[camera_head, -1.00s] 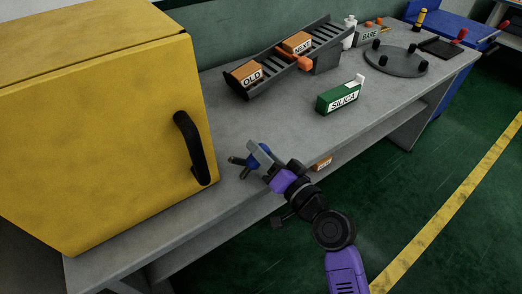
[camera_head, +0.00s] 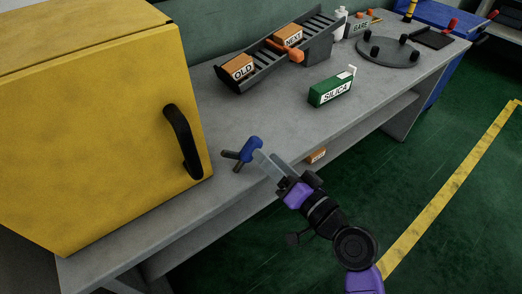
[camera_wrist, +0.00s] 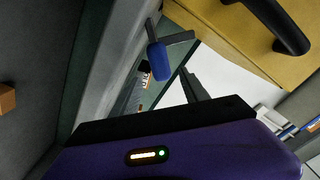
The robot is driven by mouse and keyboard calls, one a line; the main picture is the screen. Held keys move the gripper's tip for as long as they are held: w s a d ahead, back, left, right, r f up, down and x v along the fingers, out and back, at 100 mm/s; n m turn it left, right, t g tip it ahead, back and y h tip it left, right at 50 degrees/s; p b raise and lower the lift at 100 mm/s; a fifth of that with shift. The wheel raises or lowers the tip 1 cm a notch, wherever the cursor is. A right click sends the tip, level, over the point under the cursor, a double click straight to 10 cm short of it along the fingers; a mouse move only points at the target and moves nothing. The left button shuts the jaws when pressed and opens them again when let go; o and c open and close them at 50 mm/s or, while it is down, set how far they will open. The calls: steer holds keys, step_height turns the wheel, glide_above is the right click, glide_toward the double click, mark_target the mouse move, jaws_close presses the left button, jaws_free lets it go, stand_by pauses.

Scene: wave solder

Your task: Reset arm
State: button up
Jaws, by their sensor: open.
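My gripper (camera_head: 268,166) is at the end of my purple and black arm, over the front edge of the grey bench (camera_head: 225,190). It is open, with nothing seen between its fingers. A blue-handled grey piece (camera_head: 249,149) is at the bench front, just beyond the fingertips; I cannot tell whether they touch. The blue handle also shows in the wrist view (camera_wrist: 159,61), past my purple gripper body.
A yellow cabinet (camera_head: 95,130) with a black handle (camera_head: 183,142) stands close on the left. A green SILICA box (camera_head: 331,89), a sloped rack (camera_head: 260,75) with OLD and NEXT boxes, and a round plate (camera_head: 388,50) lie farther back. Green floor is open at right.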

steer(key=shift+s+d, duration=0.4)
steer(key=shift+s, duration=0.2)
steer(key=s+d+r+t+h+p, duration=0.1)
steer(key=s+d+t+h+p, duration=0.2)
steer(key=s+d+h, duration=0.7)
steer(key=s+d+r+n+g+p, duration=0.1)
steer(key=s+d+p, duration=0.1)
steer(key=s, duration=1.1)
steer(key=s+d+r+n+g+p, duration=0.1)
steer(key=s+d+r+g+p, duration=0.1)
steer(key=s, duration=1.1)
steer(key=shift+d+p, duration=0.35)
